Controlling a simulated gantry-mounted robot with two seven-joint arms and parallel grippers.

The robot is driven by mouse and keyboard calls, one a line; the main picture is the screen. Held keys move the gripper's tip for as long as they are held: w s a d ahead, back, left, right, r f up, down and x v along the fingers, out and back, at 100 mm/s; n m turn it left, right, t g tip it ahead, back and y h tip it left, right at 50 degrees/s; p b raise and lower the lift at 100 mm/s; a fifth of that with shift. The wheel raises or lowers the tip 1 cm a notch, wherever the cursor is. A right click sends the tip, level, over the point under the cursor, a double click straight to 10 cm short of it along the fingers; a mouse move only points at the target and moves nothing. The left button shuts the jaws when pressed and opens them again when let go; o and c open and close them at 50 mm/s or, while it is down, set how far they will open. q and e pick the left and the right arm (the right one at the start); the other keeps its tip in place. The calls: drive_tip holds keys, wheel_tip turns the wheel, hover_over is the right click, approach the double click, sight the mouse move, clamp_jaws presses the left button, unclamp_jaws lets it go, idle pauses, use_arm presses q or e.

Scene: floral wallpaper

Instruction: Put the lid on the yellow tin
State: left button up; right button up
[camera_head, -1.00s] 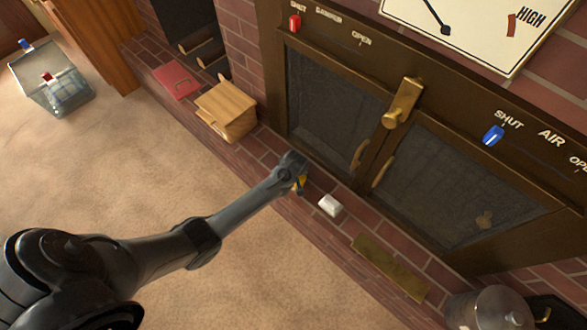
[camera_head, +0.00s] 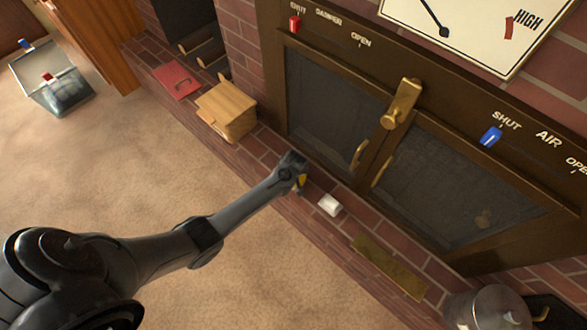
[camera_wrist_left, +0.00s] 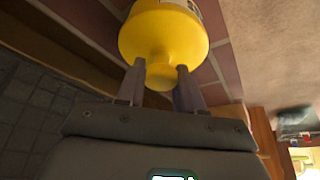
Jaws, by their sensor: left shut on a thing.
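My left gripper (camera_head: 299,182) is over the brick hearth, in front of the stove doors. In the left wrist view its two fingers (camera_wrist_left: 160,84) are shut on the narrow knob of a yellow lid (camera_wrist_left: 163,38). A pale, printed surface shows just past the lid's rim at the top edge, perhaps the tin's label. Whether the lid is seated on the tin or held above it, I cannot tell. In the head view only a small yellow patch (camera_head: 302,181) shows beside the gripper, which hides the rest. My right gripper is not in view.
A small white block (camera_head: 329,204) lies on the hearth right of the gripper, with a brass plate (camera_head: 389,268) beyond it. A wooden box (camera_head: 227,108) and red book (camera_head: 176,81) are to the left. A grey metal pot (camera_head: 487,309) stands at lower right.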

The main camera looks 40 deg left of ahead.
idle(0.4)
use_arm(q)
drive_tip(key=o, duration=1.6)
drive_tip(key=shift+r, duration=0.1)
drive_tip(key=shift+r+p, duration=0.35)
drive_tip(key=shift+p, duration=0.2)
drive_tip(key=shift+r+p, duration=3.05)
drive_tip(key=shift+p, duration=0.4)
